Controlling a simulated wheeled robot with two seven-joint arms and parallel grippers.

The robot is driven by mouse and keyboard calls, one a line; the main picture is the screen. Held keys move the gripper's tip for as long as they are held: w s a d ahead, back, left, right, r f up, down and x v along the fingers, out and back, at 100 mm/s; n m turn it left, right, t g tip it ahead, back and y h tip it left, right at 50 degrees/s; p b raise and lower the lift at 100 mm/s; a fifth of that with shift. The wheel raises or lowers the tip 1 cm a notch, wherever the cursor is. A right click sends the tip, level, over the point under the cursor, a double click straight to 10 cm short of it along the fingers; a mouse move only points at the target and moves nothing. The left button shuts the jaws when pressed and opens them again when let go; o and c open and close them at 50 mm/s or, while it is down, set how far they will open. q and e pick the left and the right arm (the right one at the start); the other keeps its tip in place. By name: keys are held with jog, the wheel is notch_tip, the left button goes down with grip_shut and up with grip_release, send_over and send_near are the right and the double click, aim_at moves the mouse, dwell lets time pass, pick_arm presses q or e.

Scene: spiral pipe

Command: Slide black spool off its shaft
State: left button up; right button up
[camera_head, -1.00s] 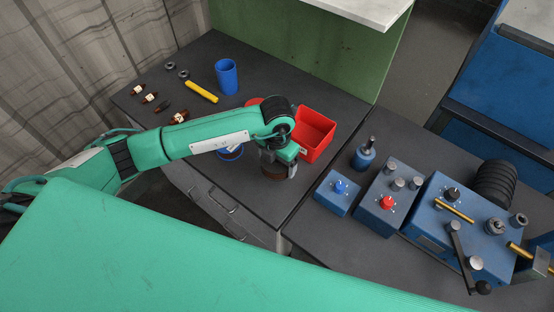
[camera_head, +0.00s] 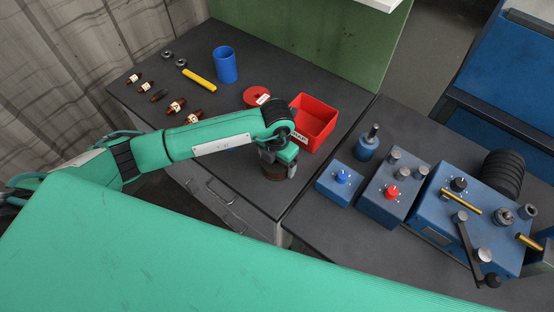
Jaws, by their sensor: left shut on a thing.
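A black ribbed cylinder (camera_head: 503,173), which looks like the black spool, sits at the far right behind the blue machine block (camera_head: 480,225). Its shaft cannot be made out. My left gripper (camera_head: 277,167) is well to the left of it, over the dark bench near its front edge. It points down and is shut on a dark brown round piece (camera_head: 275,177), mostly hidden by the gripper. I cannot tell whether that piece touches the bench. My right gripper is not in view.
A red open bin (camera_head: 318,120) stands just behind my left gripper, with a red disc (camera_head: 257,97) beside it. A blue cup (camera_head: 225,65), yellow rod (camera_head: 199,80) and small brown bottles lie farther left. Blue control boxes (camera_head: 340,185) stand between the gripper and the spool.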

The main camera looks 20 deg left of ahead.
pick_arm(q)
jog(key=o, duration=0.8)
jog(key=shift+r, duration=0.1)
jog(key=shift+o, duration=0.3)
notch_tip(320, 180, up, 14)
jog(key=b, duration=0.2)
jog(key=shift+b, duration=0.35)
